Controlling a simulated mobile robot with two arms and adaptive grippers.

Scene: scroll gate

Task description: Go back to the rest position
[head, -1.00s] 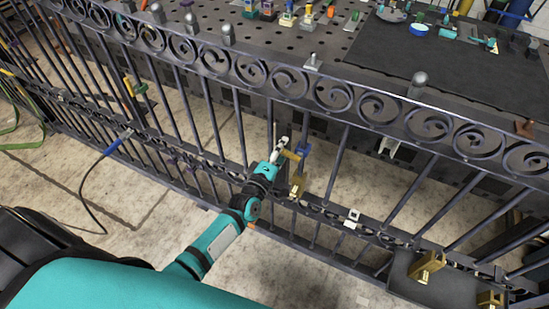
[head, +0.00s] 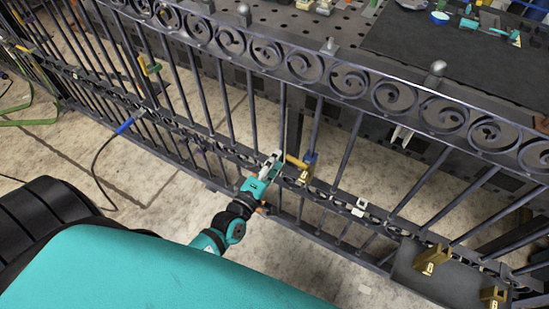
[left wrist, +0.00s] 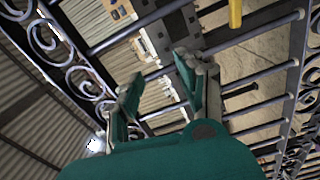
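My left gripper (head: 272,158) is teal with pale fingertips. My right gripper is not in view.
Brass padlocks (head: 432,260) hang low on the gate at right. A white piece (head: 360,207) sits on the lower rail. A blue-handled item with a cable (head: 126,125) is at left. Behind the gate stands a workbench with a dark mat (head: 445,48). Stone floor lies in front.

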